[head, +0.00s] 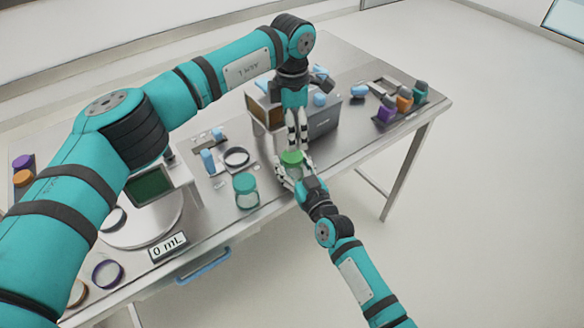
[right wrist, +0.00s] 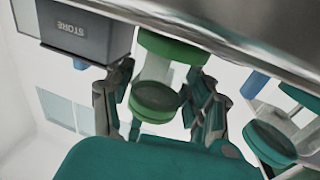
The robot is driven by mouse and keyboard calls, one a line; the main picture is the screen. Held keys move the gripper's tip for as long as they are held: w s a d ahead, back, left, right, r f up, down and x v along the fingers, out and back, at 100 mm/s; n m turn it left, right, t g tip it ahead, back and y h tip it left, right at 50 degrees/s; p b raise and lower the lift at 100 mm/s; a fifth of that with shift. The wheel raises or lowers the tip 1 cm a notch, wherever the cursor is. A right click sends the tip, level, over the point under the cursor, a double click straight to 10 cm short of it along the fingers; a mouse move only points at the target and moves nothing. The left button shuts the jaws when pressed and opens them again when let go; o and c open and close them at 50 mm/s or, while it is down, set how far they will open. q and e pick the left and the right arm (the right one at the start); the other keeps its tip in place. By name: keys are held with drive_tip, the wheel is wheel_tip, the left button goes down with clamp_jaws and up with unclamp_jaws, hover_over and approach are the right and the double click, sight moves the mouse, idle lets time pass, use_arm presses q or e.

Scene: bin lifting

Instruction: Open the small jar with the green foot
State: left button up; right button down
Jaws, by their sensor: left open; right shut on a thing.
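In the right wrist view the jar (right wrist: 157,75) shows green at both ends and clear glass between. My right gripper (head: 290,172) is shut on the jar, a finger on either side; its fingers also show in the right wrist view (right wrist: 155,95). My left gripper (head: 297,138) points down just above the green lid, open and empty. Whether its fingertips touch the lid cannot be told. A second jar with a teal lid (head: 246,183) stands to the left.
A grey bin (head: 324,119) marked STORE in the wrist view stands behind the jar. Purple, orange and green blocks (head: 404,101) are at the right end. Blue pieces (head: 208,160) lie behind the teal-lidded jar.

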sight(291, 156)
use_arm(q)
drive_tip(key=shift+o, duration=0.3)
wheel_tip(291, 156, up, 3)
drive_tip(key=n, duration=0.5)
drive_tip(key=shift+r, duration=0.15)
wheel_tip(291, 156, down, 11)
drive_tip(key=shift+s+a+f+n, duration=0.1)
drive_tip(key=shift+s+n, duration=0.05)
drive_tip(key=shift+n, duration=0.95)
drive_tip(key=shift+c, duration=0.2)
drive_tip(key=c, duration=1.3)
drive_tip(key=shift+r, duration=0.35)
drive_tip(key=shift+r, duration=1)
